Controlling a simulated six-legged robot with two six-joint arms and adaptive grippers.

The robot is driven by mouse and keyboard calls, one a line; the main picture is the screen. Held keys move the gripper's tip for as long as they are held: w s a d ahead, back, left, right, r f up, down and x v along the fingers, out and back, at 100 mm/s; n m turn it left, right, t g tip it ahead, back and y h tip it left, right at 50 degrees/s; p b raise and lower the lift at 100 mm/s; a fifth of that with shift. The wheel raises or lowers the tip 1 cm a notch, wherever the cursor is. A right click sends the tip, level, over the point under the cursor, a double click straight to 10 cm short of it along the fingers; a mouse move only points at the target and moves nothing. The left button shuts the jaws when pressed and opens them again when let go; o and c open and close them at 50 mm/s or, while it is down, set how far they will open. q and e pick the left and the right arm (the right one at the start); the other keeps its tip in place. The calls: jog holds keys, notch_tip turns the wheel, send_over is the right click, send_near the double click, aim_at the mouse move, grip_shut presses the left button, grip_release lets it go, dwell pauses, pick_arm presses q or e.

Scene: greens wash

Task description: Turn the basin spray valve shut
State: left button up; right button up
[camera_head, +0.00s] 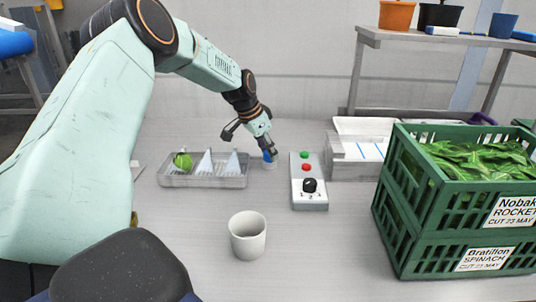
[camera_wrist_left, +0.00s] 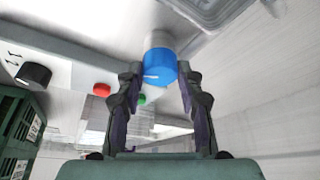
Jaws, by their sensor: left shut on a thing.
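The spray valve has a blue knob (camera_head: 270,155) on a pale round base, standing on the bench between the clear tray and the control box. My left gripper (camera_head: 268,151) reaches down to it from above and is shut on the knob. In the left wrist view the blue knob (camera_wrist_left: 160,66) sits between the two dark fingertips (camera_wrist_left: 158,75), with a white mark on its side. The fingers partly cover the knob in the head view. My right gripper is not in view.
A control box (camera_head: 311,199) with green, red and black controls stands right of the valve. A clear tray (camera_head: 205,182) with a green item and white cones lies left. A white cup (camera_head: 248,236) stands in front. Green crates (camera_head: 408,215) of leaves are stacked right.

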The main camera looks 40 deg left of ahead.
pick_arm(q)
jog(key=m, duration=0.1)
jog(key=m+h+b, duration=0.1)
jog(key=shift+w+a+m, duration=0.15)
jog(key=shift+m, duration=0.25)
jog(key=shift+r+m+g+h+b, duration=0.1)
jog(key=shift+m+g+h+b, duration=0.25)
jog(key=shift+m, duration=0.55)
jog(key=m, duration=0.2)
jog(key=shift+w+m+g+h, duration=0.1)
jog(key=shift+m+g+h, duration=0.2)
jog(key=shift+g+h, duration=0.05)
jog(key=shift+m+g+h, duration=0.3)
jog(key=shift+m+g, duration=0.2)
jog(key=shift+m, duration=1.2)
jog(key=o, duration=1.2)
